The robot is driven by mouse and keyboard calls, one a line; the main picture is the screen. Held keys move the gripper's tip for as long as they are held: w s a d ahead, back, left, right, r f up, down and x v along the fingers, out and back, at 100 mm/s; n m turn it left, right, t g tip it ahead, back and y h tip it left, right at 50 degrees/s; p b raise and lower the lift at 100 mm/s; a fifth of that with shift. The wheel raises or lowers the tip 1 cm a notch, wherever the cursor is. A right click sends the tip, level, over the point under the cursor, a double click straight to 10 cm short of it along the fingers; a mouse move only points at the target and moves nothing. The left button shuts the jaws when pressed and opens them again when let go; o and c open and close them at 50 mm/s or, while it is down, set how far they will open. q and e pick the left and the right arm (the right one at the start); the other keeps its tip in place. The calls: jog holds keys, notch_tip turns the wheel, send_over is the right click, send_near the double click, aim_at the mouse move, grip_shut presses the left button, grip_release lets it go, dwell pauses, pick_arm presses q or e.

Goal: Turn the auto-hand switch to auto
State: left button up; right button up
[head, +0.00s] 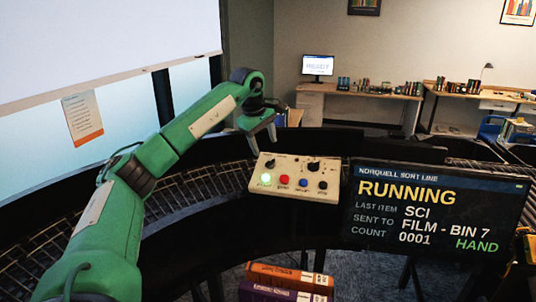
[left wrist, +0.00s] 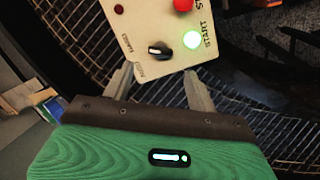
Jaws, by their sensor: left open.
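The beige control panel (head: 310,189) stands over the roller line in the head view. Its left black knob (head: 270,163) is the selector near my left gripper (head: 264,143), which is open and hangs just behind it. In the left wrist view, this black switch knob (left wrist: 160,50) with a pale mark lies just beyond and between the tips of the open left gripper (left wrist: 159,72). Nothing is held, and I cannot tell whether a finger touches it. Small lettering beside the knob is hard to read. My right gripper is out of view.
Orange and purple books (head: 290,275) lie below, at the front. Roller tracks run behind the panel.

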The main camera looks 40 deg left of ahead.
aim_at(270, 163)
pick_arm(q)
jog(key=p+x, duration=0.1)
jog(key=x, duration=0.4)
jog(key=shift+w+f+p, duration=0.15)
jog(key=shift+f+p, duration=0.2)
jog(key=shift+f, duration=0.3)
jog(key=c, duration=1)
